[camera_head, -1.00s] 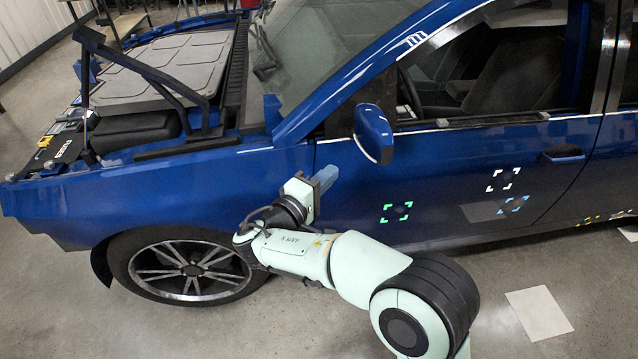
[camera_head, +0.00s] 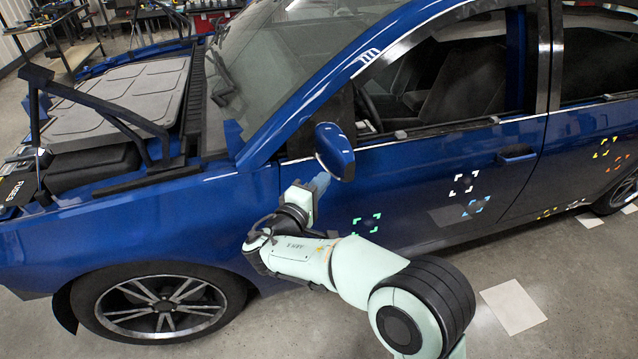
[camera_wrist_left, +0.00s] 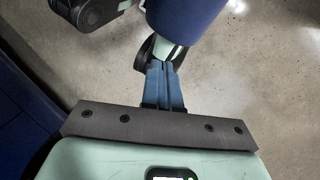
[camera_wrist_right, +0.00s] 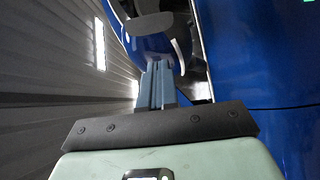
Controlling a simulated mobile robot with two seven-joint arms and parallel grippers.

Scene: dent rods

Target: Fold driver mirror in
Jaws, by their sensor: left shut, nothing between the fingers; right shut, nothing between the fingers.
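The driver mirror (camera_head: 336,152) is a blue housing that sticks out from the front of the driver door. My right gripper (camera_head: 319,183) is shut and empty, with its blue-grey fingers at the lower left of the mirror in the head view. In the right wrist view the shut fingers (camera_wrist_right: 158,84) point at the mirror (camera_wrist_right: 148,42), whose lower edge is right at their tips. I cannot tell whether they touch. My left gripper (camera_wrist_left: 164,84) is shut and empty over the floor in the left wrist view. It is not in the head view.
The blue car (camera_head: 225,215) fills most of the head view, with its front door (camera_head: 430,190) closed and coloured square markers on it. The front wheel (camera_head: 160,303) is at lower left. Workbenches (camera_head: 70,40) stand behind the car.

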